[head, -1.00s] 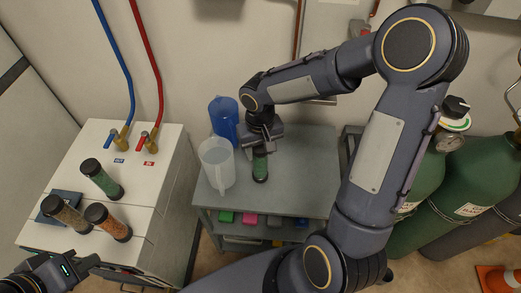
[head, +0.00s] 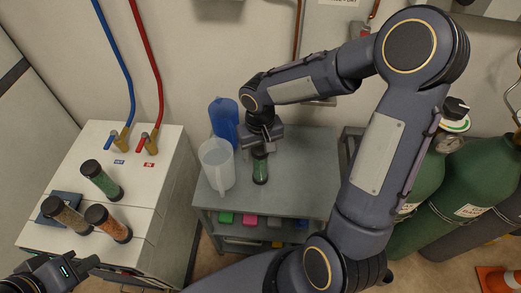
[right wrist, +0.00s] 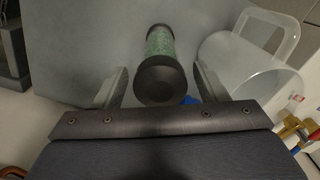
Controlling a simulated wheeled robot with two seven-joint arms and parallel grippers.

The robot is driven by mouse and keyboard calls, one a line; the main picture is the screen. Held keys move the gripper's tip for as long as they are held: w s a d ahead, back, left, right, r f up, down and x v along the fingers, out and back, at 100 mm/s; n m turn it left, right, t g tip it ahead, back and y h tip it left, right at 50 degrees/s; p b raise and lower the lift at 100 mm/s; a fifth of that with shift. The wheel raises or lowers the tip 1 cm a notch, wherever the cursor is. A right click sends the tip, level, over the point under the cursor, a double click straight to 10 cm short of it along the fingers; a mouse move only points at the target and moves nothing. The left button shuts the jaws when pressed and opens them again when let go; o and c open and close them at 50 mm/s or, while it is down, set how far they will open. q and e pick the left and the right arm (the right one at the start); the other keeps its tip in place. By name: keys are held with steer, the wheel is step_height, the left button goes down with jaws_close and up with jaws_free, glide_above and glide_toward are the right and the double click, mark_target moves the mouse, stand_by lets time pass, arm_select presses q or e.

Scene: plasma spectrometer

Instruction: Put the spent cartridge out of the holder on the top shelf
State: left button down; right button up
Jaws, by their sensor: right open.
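A cartridge with green granules and dark caps (head: 260,168) stands upright on the grey top shelf (head: 305,180) of a cart. My right gripper (head: 262,146) is above it, pointing down. In the right wrist view the cartridge (right wrist: 160,70) lies between the two open fingers of my right gripper (right wrist: 160,88), with a gap on each side. Another green cartridge (head: 101,180) and two brown-orange ones (head: 66,216) (head: 108,223) are on the white cabinet at the left. My left gripper (head: 88,264) is at the lower left corner, partly cut off; its jaw opening is unclear.
A clear jug (head: 216,167) and a blue jug (head: 223,118) stand on the shelf left of the cartridge. The shelf's right part is bare. Coloured items (head: 250,220) sit on a lower shelf. Green gas cylinders (head: 470,200) stand at the right.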

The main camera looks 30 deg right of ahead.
step_height(320, 180, up, 12)
steer(key=p, duration=0.2)
steer(key=s+r+t+y, duration=0.2)
steer(key=s+t, duration=0.3)
steer(key=s, duration=1.1)
steer(key=shift+s+a+t+y, duration=0.25)
steer(key=shift+s+t+y, duration=0.05)
steer(key=shift+y, duration=0.6)
steer(key=shift+r, duration=0.2)
step_height(320, 180, up, 7)
steer(key=p, duration=0.7)
steer(key=shift+s+r, duration=0.15)
steer(key=shift+s, duration=0.05)
